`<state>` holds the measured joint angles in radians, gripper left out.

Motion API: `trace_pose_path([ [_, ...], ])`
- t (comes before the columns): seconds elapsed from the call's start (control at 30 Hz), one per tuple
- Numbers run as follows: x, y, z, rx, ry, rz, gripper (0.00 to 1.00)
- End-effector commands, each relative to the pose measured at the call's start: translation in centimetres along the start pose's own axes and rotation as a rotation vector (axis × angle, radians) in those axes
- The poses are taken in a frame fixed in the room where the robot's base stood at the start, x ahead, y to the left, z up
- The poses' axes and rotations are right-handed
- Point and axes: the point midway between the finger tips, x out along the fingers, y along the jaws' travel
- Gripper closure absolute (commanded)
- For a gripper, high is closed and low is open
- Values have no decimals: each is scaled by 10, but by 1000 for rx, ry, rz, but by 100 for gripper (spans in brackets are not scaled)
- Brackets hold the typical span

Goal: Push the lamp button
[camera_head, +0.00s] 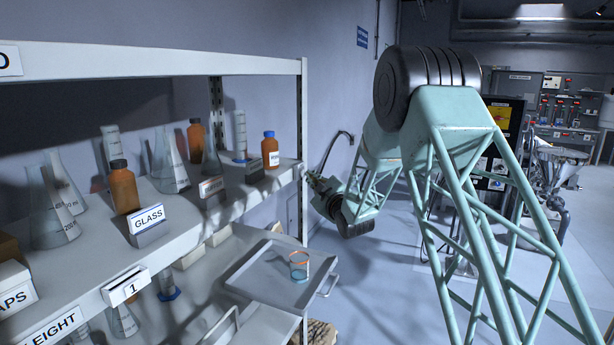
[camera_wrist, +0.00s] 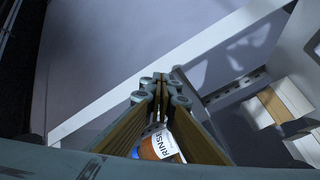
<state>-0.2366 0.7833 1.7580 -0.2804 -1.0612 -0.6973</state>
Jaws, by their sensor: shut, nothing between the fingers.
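I cannot make out a lamp or its button in either view. My gripper (camera_wrist: 161,78) is shut and empty in the wrist view, its fingertips together near the middle of the picture. In the head view my gripper (camera_head: 314,180) is small and close to the front upright of the shelf rack, and its fingers are hard to tell there. An orange bottle with a RINSE label (camera_wrist: 162,145) shows past the fingers in the wrist view, partly hidden by them. An orange bottle with a blue cap (camera_head: 270,152) stands at the shelf's right end in the head view.
The white shelf rack (camera_head: 304,110) holds flasks, cylinders and brown bottles on the left. A tray (camera_head: 255,282) with a small glass beaker (camera_head: 299,266) is below it. A panel with red parts (camera_head: 565,110) is far right.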

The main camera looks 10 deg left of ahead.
Motion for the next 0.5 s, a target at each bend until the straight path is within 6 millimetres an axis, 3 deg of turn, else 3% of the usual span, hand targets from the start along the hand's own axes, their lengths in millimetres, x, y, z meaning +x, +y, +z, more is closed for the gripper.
trace_pose_path([
  [0.5, 4, -4, -3, 0, 1, 0, 100],
])
